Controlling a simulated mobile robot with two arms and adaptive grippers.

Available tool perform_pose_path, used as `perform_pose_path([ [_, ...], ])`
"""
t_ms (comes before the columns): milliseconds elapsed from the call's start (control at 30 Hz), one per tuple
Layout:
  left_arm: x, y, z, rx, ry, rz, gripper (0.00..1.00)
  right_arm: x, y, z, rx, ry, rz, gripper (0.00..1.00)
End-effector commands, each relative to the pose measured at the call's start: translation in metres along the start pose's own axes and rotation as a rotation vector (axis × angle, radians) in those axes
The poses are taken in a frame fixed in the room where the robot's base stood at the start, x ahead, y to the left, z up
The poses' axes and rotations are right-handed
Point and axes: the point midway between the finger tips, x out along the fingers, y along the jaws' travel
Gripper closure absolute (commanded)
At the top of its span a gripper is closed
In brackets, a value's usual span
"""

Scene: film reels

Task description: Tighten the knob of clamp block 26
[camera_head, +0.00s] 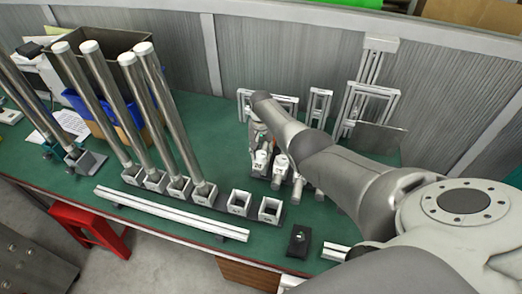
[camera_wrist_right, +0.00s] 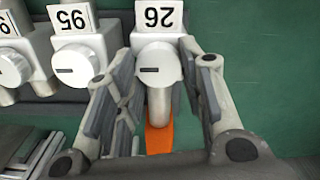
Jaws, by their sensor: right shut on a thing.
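Clamp block 26 (camera_wrist_right: 158,45) is a pale block with a number plate at the top middle of the right wrist view. Its round knob (camera_wrist_right: 152,68) faces the camera and bears a short dark mark that lies level. My right gripper (camera_wrist_right: 158,62) has one finger on each side of this knob and is shut on it. In the head view the block (camera_head: 260,158) stands on the green bench, and my right gripper (camera_head: 262,138) is above it, partly hidden by my arm. My left gripper is in neither view.
A neighbouring clamp block (camera_wrist_right: 77,58) with its own knob stands close to the left in the wrist view. Several tall metal tubes (camera_head: 110,100) stand in sockets on the bench. A long pale rail (camera_head: 170,213) lies along the front. A black block (camera_head: 299,240) sits near the front edge.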

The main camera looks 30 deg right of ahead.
Motion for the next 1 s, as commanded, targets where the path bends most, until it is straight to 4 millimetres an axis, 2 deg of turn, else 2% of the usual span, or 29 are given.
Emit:
perform_pose_path([
  [533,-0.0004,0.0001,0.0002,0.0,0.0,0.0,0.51,-0.0011,-0.0002,-0.0012,0.029,0.003,-0.002,0.87],
  [567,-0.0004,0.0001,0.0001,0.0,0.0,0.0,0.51,-0.0011,-0.0003,-0.0011,0.029,0.003,-0.002,0.62],
  [700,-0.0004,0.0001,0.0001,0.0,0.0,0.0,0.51,-0.0009,-0.0002,-0.0009,0.028,0.002,-0.001,0.44],
  [733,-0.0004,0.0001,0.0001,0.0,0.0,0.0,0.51,-0.0008,-0.0001,-0.0008,0.028,0.002,-0.001,0.42],
  [1000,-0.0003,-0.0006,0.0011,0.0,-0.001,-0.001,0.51,-0.0003,0.0,-0.0003,0.027,0.001,-0.001,0.42],
])
